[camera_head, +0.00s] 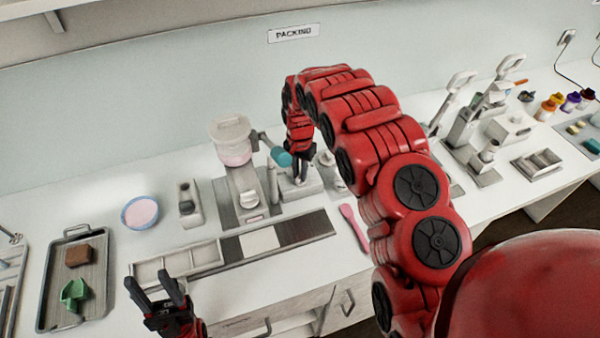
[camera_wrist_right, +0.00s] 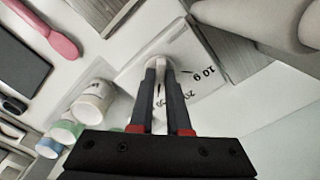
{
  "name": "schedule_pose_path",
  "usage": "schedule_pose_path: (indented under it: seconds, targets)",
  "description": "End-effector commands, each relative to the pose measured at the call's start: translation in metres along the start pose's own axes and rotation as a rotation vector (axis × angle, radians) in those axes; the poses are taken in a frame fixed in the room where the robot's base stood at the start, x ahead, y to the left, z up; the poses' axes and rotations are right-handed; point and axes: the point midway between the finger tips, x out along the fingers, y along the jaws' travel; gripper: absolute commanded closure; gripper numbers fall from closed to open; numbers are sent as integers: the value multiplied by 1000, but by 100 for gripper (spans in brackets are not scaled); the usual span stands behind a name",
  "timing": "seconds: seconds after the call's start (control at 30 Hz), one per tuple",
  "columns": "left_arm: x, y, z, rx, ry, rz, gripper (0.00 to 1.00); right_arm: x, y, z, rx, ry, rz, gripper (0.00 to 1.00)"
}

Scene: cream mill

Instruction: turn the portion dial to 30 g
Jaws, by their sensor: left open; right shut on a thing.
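The portion dial has a pale round knob (camera_wrist_right: 158,64) on a white plate (camera_wrist_right: 203,58) in the right wrist view. The plate carries tick marks and the labels 10 g and 20; other marks are partly covered by my fingers. I cannot tell which mark the knob points to. My right gripper (camera_wrist_right: 160,72) is shut on the knob. In the head view the right gripper (camera_head: 301,172) reaches down to the dial's box (camera_head: 301,188), just right of the mill (camera_head: 238,185). My left gripper (camera_head: 152,282) is open and empty, in front of the counter.
The mill has a pink-filled hopper (camera_head: 233,147) and a teal-ended handle (camera_head: 281,157) close to my right gripper. A pink spatula (camera_head: 355,228) lies to the right.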

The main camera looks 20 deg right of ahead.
Motion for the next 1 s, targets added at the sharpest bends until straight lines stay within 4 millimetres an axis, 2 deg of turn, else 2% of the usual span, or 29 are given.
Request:
schedule_pose_path:
  seconds: [0.13, 0.17, 0.3, 0.33, 0.67, 0.77, 1.0]
  targets:
    - [0, 0, 0, 0, 0, 0, 50, 0, 0, 1, 1, -3, 0, 100]
    - [0, 0, 0, 0, 0, 0, 50, 0, 0, 1, 1, -3, 0, 83]
    - [0, 0, 0, 0, 0, 0, 50, 0, 0, 1, 1, -2, 0, 58]
    - [0, 0, 0, 0, 0, 0, 50, 0, 0, 1, 1, -2, 0, 55]
    - [4, 0, -1, 0, 0, 0, 50, -4, 0, 0, 0, -1, 0, 55]
    - [15, -1, -2, 0, 0, 0, 50, -15, 0, 0, 0, -1, 0, 55]
    - [64, -3, -11, 0, 0, 0, 50, -66, 0, -1, 1, 0, -1, 55]
